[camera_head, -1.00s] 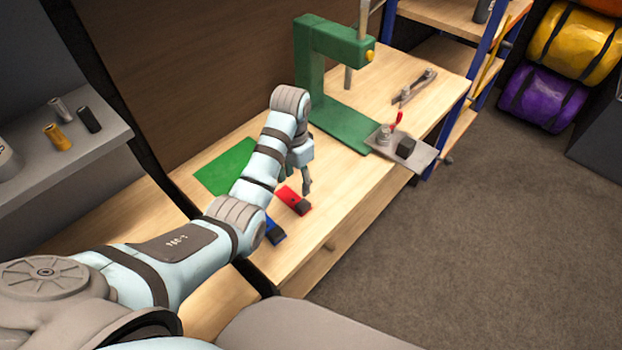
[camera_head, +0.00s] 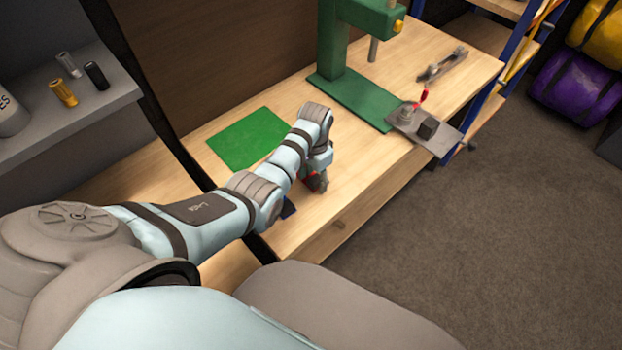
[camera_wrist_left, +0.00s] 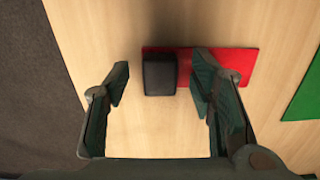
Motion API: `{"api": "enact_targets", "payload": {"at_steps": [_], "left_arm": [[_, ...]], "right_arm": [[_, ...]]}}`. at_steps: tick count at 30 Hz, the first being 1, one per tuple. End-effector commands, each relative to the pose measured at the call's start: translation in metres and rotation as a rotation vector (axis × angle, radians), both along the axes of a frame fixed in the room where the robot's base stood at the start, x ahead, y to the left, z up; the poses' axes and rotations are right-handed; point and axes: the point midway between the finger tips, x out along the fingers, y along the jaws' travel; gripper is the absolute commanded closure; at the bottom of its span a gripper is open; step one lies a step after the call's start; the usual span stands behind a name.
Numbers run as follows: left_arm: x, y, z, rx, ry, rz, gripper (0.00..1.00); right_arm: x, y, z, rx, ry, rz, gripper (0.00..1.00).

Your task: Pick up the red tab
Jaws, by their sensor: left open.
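The red tab (camera_wrist_left: 232,62) is a flat red strip with a raised black block (camera_wrist_left: 160,73) at one end. It lies on the wooden bench. In the head view only a sliver of the tab (camera_head: 311,182) shows, as my left gripper (camera_head: 319,184) covers the rest. In the wrist view my left gripper (camera_wrist_left: 160,70) is open, with one finger on each side of the black block and a gap to each. Its right finger overlaps the red strip in the picture. I cannot tell the height left above the tab. My right gripper is not in view.
A blue tab (camera_head: 288,208) lies near, partly behind my arm. A green mat (camera_head: 247,138) lies behind on the bench (camera_head: 375,170). A green press (camera_head: 352,96) and a grey plate with a red-handled clamp (camera_head: 440,138) stand farther right.

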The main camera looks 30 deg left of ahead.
Motion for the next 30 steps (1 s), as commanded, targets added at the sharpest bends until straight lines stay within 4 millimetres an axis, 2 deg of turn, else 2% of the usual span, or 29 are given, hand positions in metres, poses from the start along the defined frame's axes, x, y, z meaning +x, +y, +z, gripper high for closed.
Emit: {"api": "enact_targets", "payload": {"at_steps": [6, 15, 16, 25, 30], "left_arm": [[0.0, 0.0, -0.003, 0.0, -0.002, 0.0, 0.5], [0.0, 0.0, -0.002, 0.0, -0.001, 0.0, 0.98], [0.0, 0.0, -0.002, 0.0, -0.001, 0.0, 1.0], [0.0, 0.0, 0.0, 0.001, -0.001, 0.001, 1.0], [0.0, 0.001, 0.013, 0.0, -0.001, 0.001, 1.0]], "right_arm": [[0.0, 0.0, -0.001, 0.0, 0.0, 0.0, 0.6], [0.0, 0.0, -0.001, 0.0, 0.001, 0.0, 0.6], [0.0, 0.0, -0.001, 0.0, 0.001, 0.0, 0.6], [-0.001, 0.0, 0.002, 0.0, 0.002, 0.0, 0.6], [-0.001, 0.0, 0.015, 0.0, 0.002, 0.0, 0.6]]}}
